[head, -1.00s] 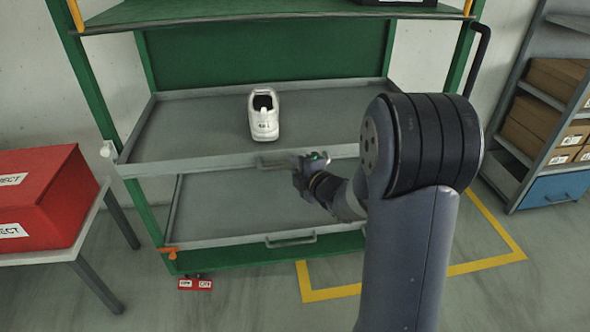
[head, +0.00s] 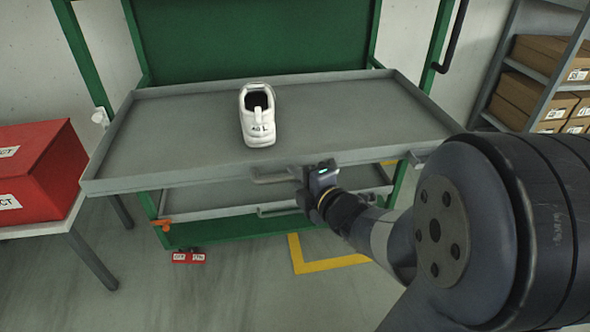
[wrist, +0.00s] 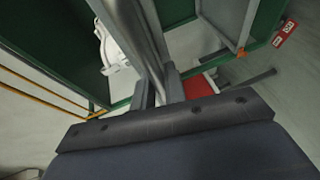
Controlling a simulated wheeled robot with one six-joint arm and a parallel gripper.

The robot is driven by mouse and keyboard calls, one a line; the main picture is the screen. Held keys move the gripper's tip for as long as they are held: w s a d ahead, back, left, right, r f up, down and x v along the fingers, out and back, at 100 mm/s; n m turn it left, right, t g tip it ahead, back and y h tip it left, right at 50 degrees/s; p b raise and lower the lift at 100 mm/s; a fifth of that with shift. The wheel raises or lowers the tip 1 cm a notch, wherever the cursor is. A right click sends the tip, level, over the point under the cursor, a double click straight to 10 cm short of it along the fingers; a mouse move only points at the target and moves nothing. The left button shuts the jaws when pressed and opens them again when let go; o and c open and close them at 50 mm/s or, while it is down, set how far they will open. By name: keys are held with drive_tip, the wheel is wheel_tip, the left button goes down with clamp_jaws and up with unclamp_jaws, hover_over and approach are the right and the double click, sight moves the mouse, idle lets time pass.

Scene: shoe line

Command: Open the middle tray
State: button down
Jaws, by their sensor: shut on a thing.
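The middle tray (head: 190,122) is a grey shelf tray in a green rack, and it stands pulled out well forward of the frame. A white shoe (head: 257,114) rests upright on it, left of centre. The tray's front handle (head: 272,177) is a grey bar on its front edge. My gripper (head: 308,178) is shut on the right part of this handle. In the wrist view the two fingers (wrist: 158,92) close around the grey bar, and the shoe (wrist: 112,50) shows at upper left. The exact finger contact is partly hidden in the head view.
A lower tray (head: 225,212) sits inside the rack below. A red box (head: 35,170) stands on a table at left. Shelves with brown boxes (head: 530,90) stand at right. An orange catch (head: 161,223) and red tags (head: 189,257) are at the rack's lower left.

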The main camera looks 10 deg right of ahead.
drive_tip(key=shift+s, duration=0.15)
drive_tip(key=c, duration=1.5)
unclamp_jaws()
drive_tip(key=shift+o, duration=0.2)
drive_tip(key=p+v, duration=0.3)
drive_tip(key=v, duration=0.7)
drive_tip(key=shift+s+p, duration=0.3)
drive_tip(key=shift+s, duration=0.05)
drive_tip(key=shift+w+d, duration=0.1)
drive_tip(key=shift+d, duration=0.05)
